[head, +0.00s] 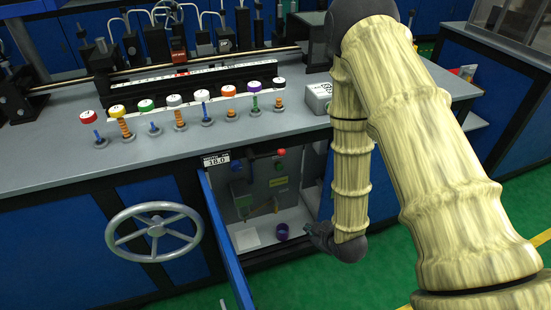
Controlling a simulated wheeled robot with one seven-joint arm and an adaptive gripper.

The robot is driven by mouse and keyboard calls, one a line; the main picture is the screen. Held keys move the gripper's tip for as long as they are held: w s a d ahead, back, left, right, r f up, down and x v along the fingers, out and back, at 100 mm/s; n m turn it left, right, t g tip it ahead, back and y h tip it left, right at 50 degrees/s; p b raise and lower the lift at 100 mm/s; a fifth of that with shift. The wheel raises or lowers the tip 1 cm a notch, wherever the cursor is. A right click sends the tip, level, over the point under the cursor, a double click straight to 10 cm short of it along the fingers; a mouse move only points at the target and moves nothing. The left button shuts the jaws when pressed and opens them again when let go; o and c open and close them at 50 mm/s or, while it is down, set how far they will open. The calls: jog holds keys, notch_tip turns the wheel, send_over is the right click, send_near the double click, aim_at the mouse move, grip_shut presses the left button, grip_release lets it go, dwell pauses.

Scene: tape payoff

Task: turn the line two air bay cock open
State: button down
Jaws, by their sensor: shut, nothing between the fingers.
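The open bay (292,215) is under the counter, with its blue door (226,245) swung out to the left. My dark gripper (315,233) is at the lower right front of the bay, below and right of the fittings, shut and empty. It touches none of them that I can see.
A purple cup (282,231) and a pale flat piece (246,239) are on the bay floor. A grey handwheel (153,231) is left of the door. Several coloured-top spindles (180,115) line the counter (60,155). My arm hides the right side.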

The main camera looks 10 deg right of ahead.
jog(key=w+a+r+n+t+y+b, duration=0.3)
jog(key=w+a+r+n+t+b, duration=0.1)
jog(key=w+r+n+b, duration=0.4)
jog(key=w+a+r+n+t+y+b, duration=0.3)
jog(key=w+r+n+y+b, duration=0.25)
jog(key=w, duration=0.45)
jog(key=w+a+h+b, duration=0.1)
jog(key=w+b, duration=0.3)
jog(key=w, duration=0.5)
jog(key=shift+h+b, duration=0.35)
jog(key=shift+a+n, duration=0.15)
jog(key=shift+n, duration=0.1)
jog(key=shift+d, duration=0.2)
jog(key=shift+f+n, duration=0.1)
jog(key=shift+n, duration=0.2)
